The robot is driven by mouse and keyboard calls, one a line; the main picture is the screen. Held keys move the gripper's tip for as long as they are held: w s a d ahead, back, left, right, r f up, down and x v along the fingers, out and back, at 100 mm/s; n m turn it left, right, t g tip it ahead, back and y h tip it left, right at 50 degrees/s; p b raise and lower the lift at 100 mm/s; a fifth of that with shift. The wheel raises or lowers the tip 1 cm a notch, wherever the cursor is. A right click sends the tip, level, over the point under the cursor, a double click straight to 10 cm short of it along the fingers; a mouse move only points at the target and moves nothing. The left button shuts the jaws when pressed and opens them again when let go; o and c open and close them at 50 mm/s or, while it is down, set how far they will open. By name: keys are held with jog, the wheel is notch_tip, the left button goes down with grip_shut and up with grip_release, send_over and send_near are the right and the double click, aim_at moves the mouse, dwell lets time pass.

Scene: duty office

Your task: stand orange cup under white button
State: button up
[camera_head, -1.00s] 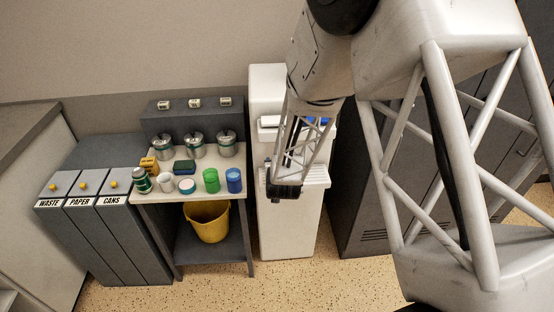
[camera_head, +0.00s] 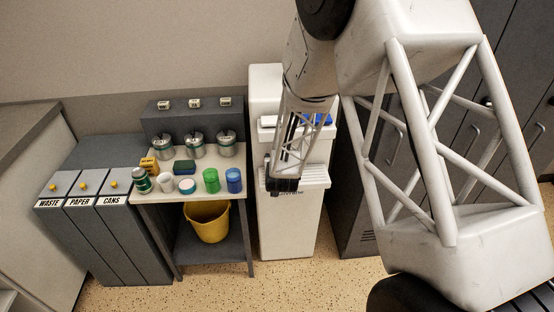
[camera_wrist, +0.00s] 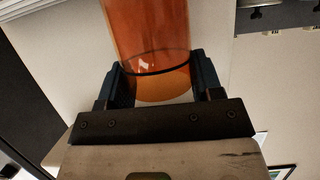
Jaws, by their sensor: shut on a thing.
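An orange, see-through cup (camera_wrist: 150,28) fills the upper middle of the wrist view. My gripper (camera_wrist: 153,82) is shut on it, with one dark blue finger on each side. In the head view my gripper (camera_head: 284,184) is in front of the white dispenser (camera_head: 290,225), at about the height of its ledge (camera_head: 318,178). The cup is hidden there by my gripper and arm. The white button (camera_head: 268,122) is at the left of the dispenser's front, above my gripper. I cannot tell whether the cup touches the ledge.
A blue button (camera_head: 325,119) is at the dispenser's right, partly behind my arm. Left of it stands a table (camera_head: 217,198) with green (camera_head: 211,181) and blue (camera_head: 233,180) cups, a white mug (camera_head: 166,183) and tins. A yellow bucket (camera_head: 207,222) is below. Dark lockers (camera_head: 352,215) stand right.

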jog(key=shift+f, duration=0.15)
jog(key=o, duration=1)
jog(key=shift+s+r, duration=0.1)
jog(key=shift+r, duration=0.1)
jog(key=shift+s+r, duration=0.15)
jog(key=shift+s, duration=0.2)
jog(key=shift+v, duration=5.5)
jog(key=shift+r, duration=0.2)
